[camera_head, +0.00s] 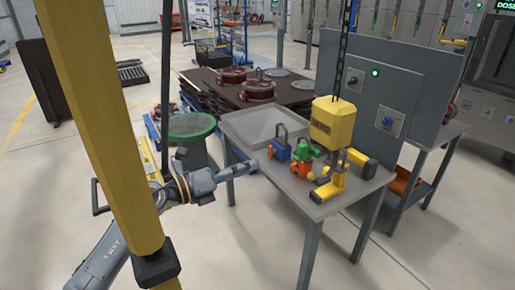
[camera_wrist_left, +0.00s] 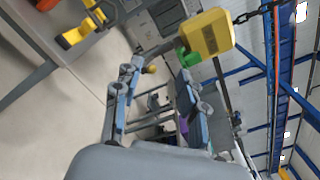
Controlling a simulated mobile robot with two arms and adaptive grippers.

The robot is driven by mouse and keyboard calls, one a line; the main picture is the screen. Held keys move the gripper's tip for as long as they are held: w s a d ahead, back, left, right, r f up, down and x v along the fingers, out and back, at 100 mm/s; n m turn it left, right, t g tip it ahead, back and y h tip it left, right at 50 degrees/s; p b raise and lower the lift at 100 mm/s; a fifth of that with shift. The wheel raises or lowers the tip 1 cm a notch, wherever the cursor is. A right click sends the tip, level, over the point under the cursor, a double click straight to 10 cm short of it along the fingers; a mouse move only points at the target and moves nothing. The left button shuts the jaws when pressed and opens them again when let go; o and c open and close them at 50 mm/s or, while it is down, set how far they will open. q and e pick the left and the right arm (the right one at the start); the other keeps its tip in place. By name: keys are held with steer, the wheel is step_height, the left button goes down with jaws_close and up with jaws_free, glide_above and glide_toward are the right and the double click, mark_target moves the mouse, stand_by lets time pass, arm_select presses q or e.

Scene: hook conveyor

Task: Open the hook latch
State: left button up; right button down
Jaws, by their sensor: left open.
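A yellow hoist block (camera_head: 333,122) hangs from a dark chain (camera_head: 341,48) above the grey table. Below it are yellow parts with black ends (camera_head: 329,188). I cannot make out the hook latch or whether it is open. My left gripper (camera_head: 252,166) is at the table's left edge, apart from the block. In the left wrist view, its two fingers (camera_wrist_left: 160,72) are spread and empty. The yellow block (camera_wrist_left: 207,35) shows beyond them, with a green part (camera_wrist_left: 187,57) beside it. My right gripper is not in view.
A grey control panel (camera_head: 410,95) stands behind. A yellow post (camera_head: 95,110) crosses the left foreground.

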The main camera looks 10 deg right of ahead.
mark_target(299, 148)
arm_select(q)
steer(key=s+d+r+m+g+y, duration=0.1)
steer(key=s+d+r+m+y, duration=0.3)
steer(key=r+m, duration=0.45)
steer(key=shift+m+h, duration=0.25)
steer(key=shift+h, duration=0.25)
steer(key=x, duration=0.5)
steer(key=shift+s+d+f, duration=0.1)
steer(key=shift+s+f, duration=0.1)
steer(key=shift+f, duration=0.1)
steer(key=b+x, duration=0.1)
steer(key=x, duration=0.1)
steer(key=shift+w+d+f, duration=0.15)
steer(key=shift+d+f, duration=0.05)
steer(key=shift+d, duration=0.15)
steer(key=shift+x, duration=0.85)
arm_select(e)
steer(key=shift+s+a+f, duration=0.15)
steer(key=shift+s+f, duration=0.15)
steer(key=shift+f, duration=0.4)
arm_select(q)
jaws_close()
